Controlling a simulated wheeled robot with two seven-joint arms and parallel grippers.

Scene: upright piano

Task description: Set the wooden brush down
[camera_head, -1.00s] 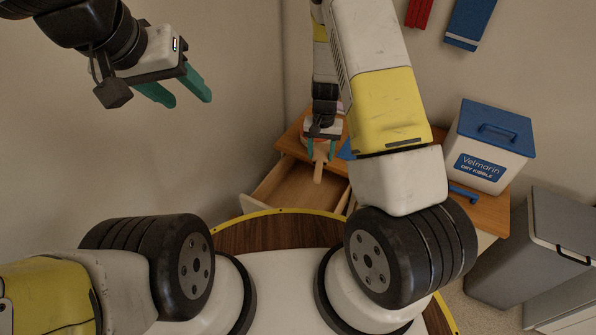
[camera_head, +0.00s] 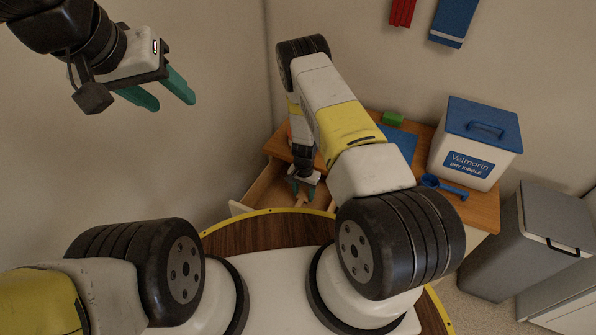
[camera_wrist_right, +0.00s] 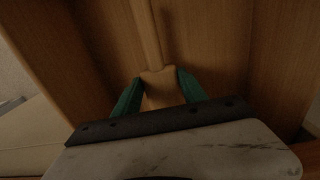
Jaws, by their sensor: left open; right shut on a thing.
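The wooden brush (camera_wrist_right: 152,45) shows in the right wrist view as pale wood with a long narrow handle pointing away from me. My right gripper (camera_wrist_right: 158,90) is shut on its wider part, with green fingers on both sides. In the head view my right gripper (camera_head: 304,187) is low at the open wooden drawer (camera_head: 262,190), and only a little of the brush shows. The wrist view shows drawer wood around and under the brush; I cannot tell whether the brush touches the bottom. My left gripper (camera_head: 168,96) is open and empty, high at the upper left.
The wooden cabinet top (camera_head: 485,205) holds a white kibble bin (camera_head: 466,165) with a blue lid, a blue scoop (camera_head: 445,187), a blue flat item (camera_head: 400,140) and a green block (camera_head: 393,119). A grey bin (camera_head: 525,240) stands at the right.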

